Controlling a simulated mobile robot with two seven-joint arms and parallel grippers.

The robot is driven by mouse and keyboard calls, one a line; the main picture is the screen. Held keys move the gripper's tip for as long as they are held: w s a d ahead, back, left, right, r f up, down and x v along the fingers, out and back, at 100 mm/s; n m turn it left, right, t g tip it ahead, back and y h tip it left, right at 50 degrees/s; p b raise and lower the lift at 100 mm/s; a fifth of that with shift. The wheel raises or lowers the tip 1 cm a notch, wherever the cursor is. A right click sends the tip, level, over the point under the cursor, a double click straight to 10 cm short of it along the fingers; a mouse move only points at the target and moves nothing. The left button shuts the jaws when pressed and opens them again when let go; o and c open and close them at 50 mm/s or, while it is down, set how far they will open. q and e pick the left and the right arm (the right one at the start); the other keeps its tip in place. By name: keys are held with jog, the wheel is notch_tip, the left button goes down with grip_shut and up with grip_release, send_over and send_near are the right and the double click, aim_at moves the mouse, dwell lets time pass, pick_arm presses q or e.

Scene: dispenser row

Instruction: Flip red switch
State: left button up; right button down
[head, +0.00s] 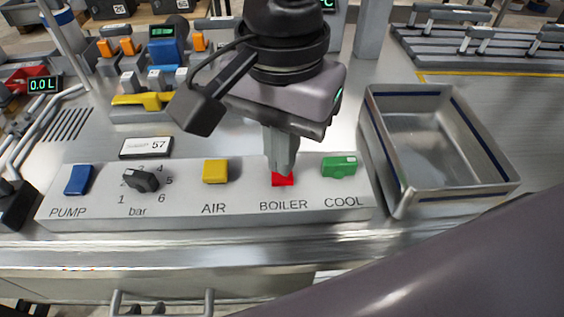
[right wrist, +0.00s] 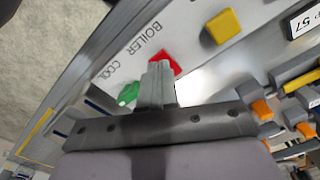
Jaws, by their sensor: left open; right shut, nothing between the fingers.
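The red switch (head: 282,181) sits above the BOILER label on the grey control panel (head: 240,206). My right gripper (head: 277,174) points down over it with its fingers shut and empty. The fingertips cover part of the switch, and I cannot tell whether they touch it. In the right wrist view, the shut fingertips of my right gripper (right wrist: 159,66) overlap the lower left side of the red switch (right wrist: 174,62). My left gripper is not in view.
The green COOL switch (head: 339,166) is close on the right, the yellow AIR switch (head: 215,171) on the left. A black knob (head: 143,180) and blue PUMP switch (head: 78,179) lie further left. An empty metal bin (head: 380,135) stands right of the panel.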

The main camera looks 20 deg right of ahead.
jog(key=shift+f+b, duration=0.85)
jog(key=shift+f, duration=0.1)
dwell(0.3)
jog(key=shift+r, duration=0.1)
jog(key=shift+r+p, duration=2.25)
jog(key=shift+r, duration=1.2)
jog(key=shift+s, duration=0.1)
